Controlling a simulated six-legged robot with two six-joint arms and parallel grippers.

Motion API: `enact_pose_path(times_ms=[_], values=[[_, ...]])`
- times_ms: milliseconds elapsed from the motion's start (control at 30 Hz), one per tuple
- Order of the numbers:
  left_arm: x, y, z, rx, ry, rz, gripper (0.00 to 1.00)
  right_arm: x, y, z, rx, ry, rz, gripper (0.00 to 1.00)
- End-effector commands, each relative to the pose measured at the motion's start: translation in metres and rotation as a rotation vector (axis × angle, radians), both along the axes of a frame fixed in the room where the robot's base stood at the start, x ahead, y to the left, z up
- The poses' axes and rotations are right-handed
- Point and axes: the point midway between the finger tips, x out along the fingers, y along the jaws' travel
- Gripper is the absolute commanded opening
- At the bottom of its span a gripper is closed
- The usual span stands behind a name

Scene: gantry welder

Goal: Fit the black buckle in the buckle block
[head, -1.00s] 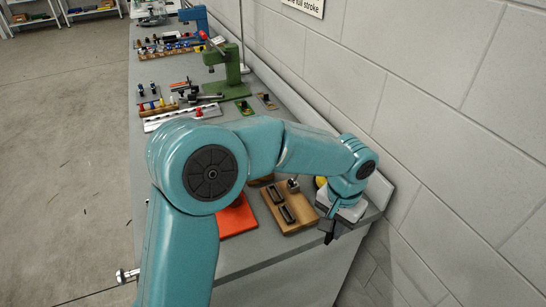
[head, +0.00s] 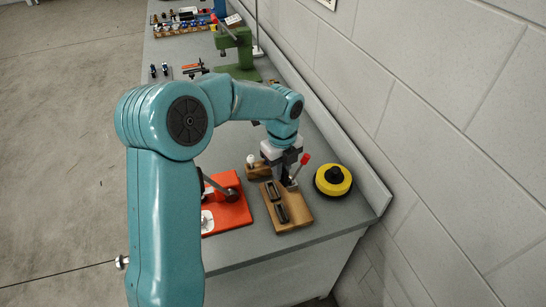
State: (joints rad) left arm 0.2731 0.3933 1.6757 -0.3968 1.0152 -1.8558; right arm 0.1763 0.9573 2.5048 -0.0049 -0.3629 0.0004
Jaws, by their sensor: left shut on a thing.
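The buckle block appears to be the wooden board (head: 298,208) near the bench's front end, with two dark rectangular pieces (head: 281,213) set in it in a row. A lever with a red knob (head: 304,159) rises beside my gripper at the board's back right. My left gripper (head: 289,182) points down over the back end of this board, shut on a small dark thing that looks like the black buckle. The fingers hide most of it, and I cannot tell whether it touches the board. My right gripper is not in view.
An orange-red plate (head: 233,216) with a lever lies left of the board. A yellow and black round thing (head: 333,180) stands to the right. A small wooden block with a white knob (head: 252,161) is behind. A green press (head: 238,45) stands further back; the wall runs along the right.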

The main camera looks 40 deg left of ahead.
Motion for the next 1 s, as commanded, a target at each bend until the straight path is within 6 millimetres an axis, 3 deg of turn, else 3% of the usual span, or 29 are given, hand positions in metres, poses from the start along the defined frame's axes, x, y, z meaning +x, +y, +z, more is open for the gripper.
enact_pose_path(times_ms=[100, 267, 1000], values=[[-0.004, 0.017, 0.004, 0.002, 0.000, -0.157, 0.00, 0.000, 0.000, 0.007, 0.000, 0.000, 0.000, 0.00], [-0.006, 0.026, 0.003, 0.003, 0.001, -0.257, 0.00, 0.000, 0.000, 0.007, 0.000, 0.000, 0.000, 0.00], [-0.003, 0.026, -0.051, 0.003, 0.002, -0.265, 0.00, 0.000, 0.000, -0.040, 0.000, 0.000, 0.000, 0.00]])
